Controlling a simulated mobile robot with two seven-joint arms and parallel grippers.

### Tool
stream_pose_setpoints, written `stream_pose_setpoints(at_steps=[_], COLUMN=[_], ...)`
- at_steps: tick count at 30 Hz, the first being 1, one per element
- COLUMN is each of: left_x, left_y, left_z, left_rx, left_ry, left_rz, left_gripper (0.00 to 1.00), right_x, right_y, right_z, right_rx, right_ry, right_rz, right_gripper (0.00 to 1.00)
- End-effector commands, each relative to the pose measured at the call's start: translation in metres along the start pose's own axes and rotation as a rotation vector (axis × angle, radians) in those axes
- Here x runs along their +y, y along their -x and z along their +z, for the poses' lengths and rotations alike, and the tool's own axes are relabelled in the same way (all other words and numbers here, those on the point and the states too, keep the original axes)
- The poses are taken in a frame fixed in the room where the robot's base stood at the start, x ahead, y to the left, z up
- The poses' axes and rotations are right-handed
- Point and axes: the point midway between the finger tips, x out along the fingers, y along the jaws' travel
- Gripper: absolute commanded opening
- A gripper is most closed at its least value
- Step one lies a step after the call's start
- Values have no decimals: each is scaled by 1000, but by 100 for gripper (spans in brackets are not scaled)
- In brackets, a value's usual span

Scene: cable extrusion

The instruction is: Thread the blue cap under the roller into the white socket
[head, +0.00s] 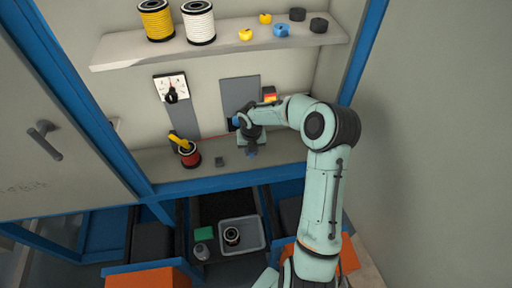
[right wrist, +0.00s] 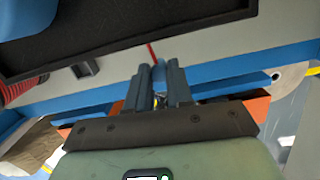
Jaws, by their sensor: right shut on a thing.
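My right gripper (head: 251,153) is low over the grey bench, in front of the dark back panel (head: 239,90). In the right wrist view its two fingers (right wrist: 159,82) are closed together, with a bit of blue, the blue cap (right wrist: 158,74), between them. A thin red cable (right wrist: 152,52) runs up to the fingertips. The red cable spool (head: 189,157) stands left of the gripper, with a yellow piece on it. I cannot make out the roller or the white socket; my arm covers part of the panel. My left gripper is not in view.
A shelf (head: 120,50) above holds a yellow spool (head: 156,20), a white spool (head: 199,22) and small caps. A small dark block (head: 220,162) lies on the bench. A grey bin (head: 253,239) stands below.

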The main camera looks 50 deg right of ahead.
Motion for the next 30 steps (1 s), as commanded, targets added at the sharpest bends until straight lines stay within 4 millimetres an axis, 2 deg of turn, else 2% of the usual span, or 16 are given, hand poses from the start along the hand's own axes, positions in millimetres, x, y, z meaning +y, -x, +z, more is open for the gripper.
stream_pose_setpoints(at_steps=[1,5,11,30], left_x=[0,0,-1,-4], left_y=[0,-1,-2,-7], left_z=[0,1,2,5], left_rx=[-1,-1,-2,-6], left_ry=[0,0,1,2], left_rz=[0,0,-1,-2], left_gripper=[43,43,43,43], right_x=[-8,-16,-11,62], right_y=[0,2,4,22], right_z=[2,6,7,3], right_rx=[1,1,0,0], right_ry=[39,122,156,154], right_rz=[5,15,20,20], right_gripper=[0,0,0,0])
